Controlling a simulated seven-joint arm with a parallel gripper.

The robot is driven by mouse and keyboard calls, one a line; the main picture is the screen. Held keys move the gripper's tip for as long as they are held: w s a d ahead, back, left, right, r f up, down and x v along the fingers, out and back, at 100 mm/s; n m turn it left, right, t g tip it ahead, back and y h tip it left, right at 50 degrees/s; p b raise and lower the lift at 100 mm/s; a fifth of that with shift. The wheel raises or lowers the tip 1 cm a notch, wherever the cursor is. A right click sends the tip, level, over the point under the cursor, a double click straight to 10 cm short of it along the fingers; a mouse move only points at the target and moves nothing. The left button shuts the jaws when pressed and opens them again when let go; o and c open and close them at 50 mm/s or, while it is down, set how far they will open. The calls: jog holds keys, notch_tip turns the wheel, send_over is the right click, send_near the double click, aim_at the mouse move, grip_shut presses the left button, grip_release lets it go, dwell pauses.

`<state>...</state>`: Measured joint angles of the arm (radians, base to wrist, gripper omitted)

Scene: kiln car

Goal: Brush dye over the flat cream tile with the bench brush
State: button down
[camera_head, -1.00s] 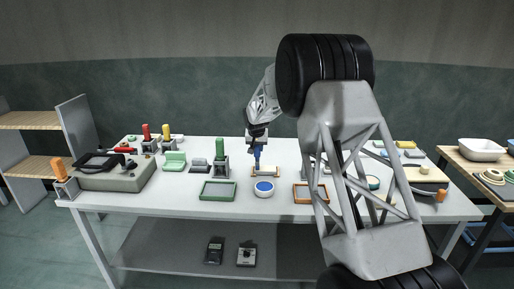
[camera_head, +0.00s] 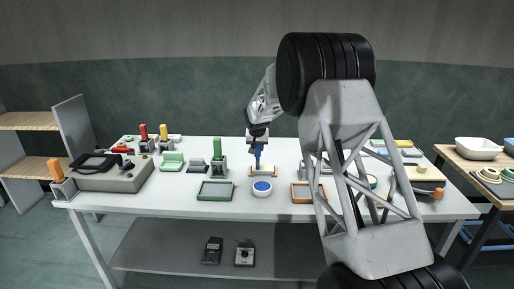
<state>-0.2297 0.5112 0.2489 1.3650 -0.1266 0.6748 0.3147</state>
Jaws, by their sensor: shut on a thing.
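My gripper (camera_head: 259,139) is above the middle of the table and is shut on a brush with a blue handle (camera_head: 258,155). The brush points down, its lower end at a flat cream tile (camera_head: 268,170). I cannot tell whether the bristles touch the tile. The tile lies on a tan board or holder (camera_head: 252,175). A round white dish with blue dye (camera_head: 262,188) stands just in front of the tile.
A green-rimmed tray (camera_head: 216,198) lies front left of the dish, an orange-brown tray (camera_head: 293,192) to its right. A green-handled tool in a stand (camera_head: 217,147) is left of the tile. A grey machine (camera_head: 112,180) fills the left end. My arm hides part of the right side.

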jog(key=shift+d, duration=0.45)
jog(key=shift+d, duration=0.55)
jog(key=shift+d, duration=0.65)
jog(key=shift+d, duration=0.5)
dwell(0.4)
